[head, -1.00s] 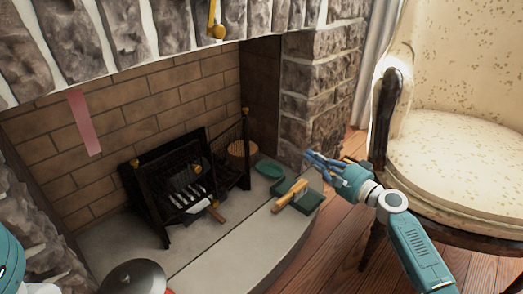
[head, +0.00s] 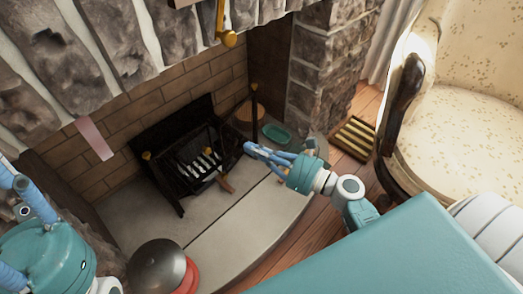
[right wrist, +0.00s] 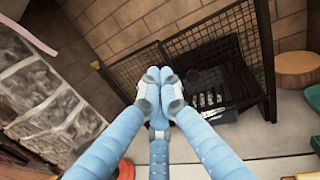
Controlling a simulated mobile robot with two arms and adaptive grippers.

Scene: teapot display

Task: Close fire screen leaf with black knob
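The black fire screen (head: 188,160) stands on the hearth around a dark grate, with gold knobs on its posts. In the right wrist view, one mesh leaf (right wrist: 130,72) is left of my fingertips and another mesh leaf (right wrist: 234,62) is to the right, at an angle to it. I cannot make out a black knob. My right gripper (head: 257,150) is at the screen's right side; in the right wrist view its fingertips (right wrist: 160,88) are together in front of the mesh. Whether they touch it is unclear. My left gripper (head: 22,192) is at the left edge, partly cut off.
A green dish (head: 277,133) and a round wooden piece (head: 250,112) are behind my right gripper. A grey dome (head: 157,266) on a red base stands front left. A wooden-handled tool (head: 225,183) lies before the screen. A cream armchair (head: 450,130) and slatted crate (head: 355,136) are right.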

